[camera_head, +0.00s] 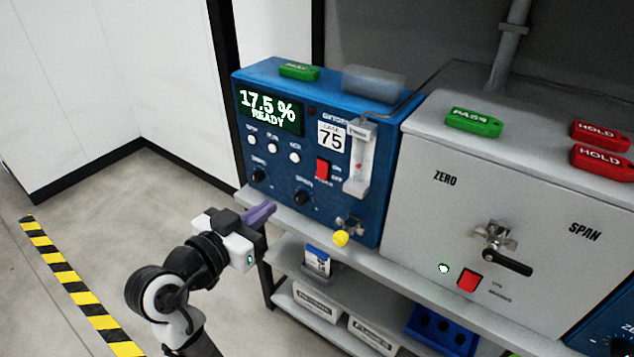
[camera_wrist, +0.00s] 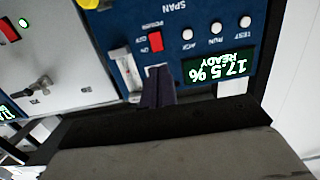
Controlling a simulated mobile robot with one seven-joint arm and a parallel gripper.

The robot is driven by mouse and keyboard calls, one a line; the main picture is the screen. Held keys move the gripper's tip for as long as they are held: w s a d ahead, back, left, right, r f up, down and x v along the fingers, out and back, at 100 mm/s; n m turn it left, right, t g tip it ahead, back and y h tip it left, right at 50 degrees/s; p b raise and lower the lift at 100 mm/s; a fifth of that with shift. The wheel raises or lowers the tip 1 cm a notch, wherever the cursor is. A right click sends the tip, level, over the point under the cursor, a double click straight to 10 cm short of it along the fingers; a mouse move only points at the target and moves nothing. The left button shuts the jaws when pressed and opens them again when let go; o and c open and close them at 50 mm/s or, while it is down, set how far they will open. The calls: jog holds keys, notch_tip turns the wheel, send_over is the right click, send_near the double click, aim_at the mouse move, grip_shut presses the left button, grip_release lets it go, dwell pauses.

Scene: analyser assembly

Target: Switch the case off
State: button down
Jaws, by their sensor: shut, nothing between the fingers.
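The grey case (camera_head: 420,180) is marked ZERO and SPAN. Its front has a red rocker switch (camera_head: 469,280), a lit green lamp (camera_head: 443,268) and a black-handled valve (camera_head: 507,261). The switch shows at the upper left of the wrist view (camera_wrist: 9,30). The blue analyser (camera_head: 345,218), left of the case, reads 17.5 % READY and has its own red power switch (camera_head: 322,168), also in the wrist view (camera_wrist: 155,42). My gripper (camera_head: 272,206) has purple fingers, shut and empty, in front of the analyser's lower left; they also show in the wrist view (camera_wrist: 157,72).
A green tag (camera_head: 299,71) lies on the analyser. A green PASS tag (camera_head: 474,122) and red HOLD tags (camera_head: 601,135) lie on the case. A yellow knob (camera_head: 341,238) juts from the analyser's front. Boxes and a blue rack (camera_head: 440,330) sit on lower shelves. Floor at left is clear.

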aim_at(321, 175)
jog(key=shift+s+d+f, duration=0.1)
jog(key=shift+d+f, duration=0.1)
jog(key=shift+d, duration=0.1)
jog(key=p+x, duration=0.3)
jog(key=x, duration=1)
jog(key=shift+w+d+f, duration=0.15)
jog(key=shift+w+d, duration=0.1)
jog(key=shift+d, duration=0.1)
jog(key=shift+w, duration=0.1)
jog(key=shift+f, duration=0.1)
